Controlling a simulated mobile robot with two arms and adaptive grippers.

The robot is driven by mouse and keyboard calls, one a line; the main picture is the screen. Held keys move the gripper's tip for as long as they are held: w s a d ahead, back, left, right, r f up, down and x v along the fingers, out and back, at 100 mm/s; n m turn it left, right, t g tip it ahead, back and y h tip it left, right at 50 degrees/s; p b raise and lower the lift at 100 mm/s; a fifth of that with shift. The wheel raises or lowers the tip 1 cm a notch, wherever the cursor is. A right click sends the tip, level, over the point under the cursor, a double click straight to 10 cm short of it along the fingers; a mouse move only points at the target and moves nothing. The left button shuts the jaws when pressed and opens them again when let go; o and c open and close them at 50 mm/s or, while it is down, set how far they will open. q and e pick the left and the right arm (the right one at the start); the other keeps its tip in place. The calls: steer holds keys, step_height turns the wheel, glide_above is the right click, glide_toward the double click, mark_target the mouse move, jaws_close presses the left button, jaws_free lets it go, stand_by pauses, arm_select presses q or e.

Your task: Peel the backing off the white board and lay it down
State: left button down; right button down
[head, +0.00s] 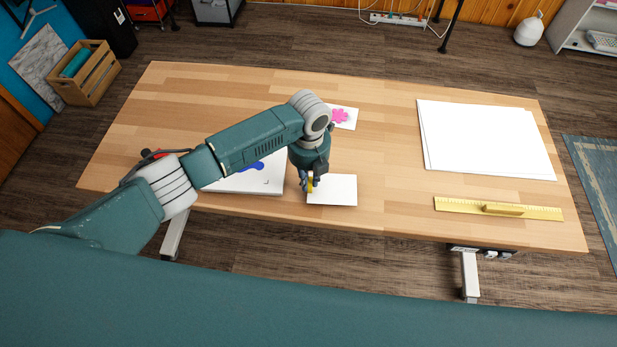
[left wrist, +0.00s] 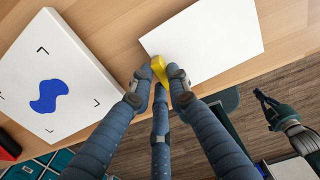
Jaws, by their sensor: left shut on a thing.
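A thick white board (head: 240,184) with a blue blob and black corner marks lies left of centre, partly hidden behind my left arm. It also shows in the left wrist view (left wrist: 70,105). A plain white rectangle (head: 335,192) lies to its right near the front edge, and it shows in the left wrist view (left wrist: 205,45). My left gripper (head: 309,184) is shut on a small yellow piece (left wrist: 159,68) at the left edge of this plain rectangle. I cannot tell whether the piece is attached to it. My right gripper (left wrist: 264,108) shows at the right of the left wrist view, away from the table.
A small white card with a pink flower (head: 341,116) lies behind my left gripper. Large white sheets (head: 485,140) lie at the right, with a yellow ruler-like bar with a handle (head: 498,209) in front. A red thing (head: 152,154) shows at the left. The table's middle right is clear.

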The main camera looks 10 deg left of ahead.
stand_by(0.3)
arm_select(q)
steer(key=shift+f, duration=0.1)
steer(key=shift+f+b, duration=0.45)
steer(key=shift+f, duration=0.2)
steer(key=shift+f, duration=0.1)
stand_by(0.4)
steer(key=shift+c, duration=1.9)
jaws_free()
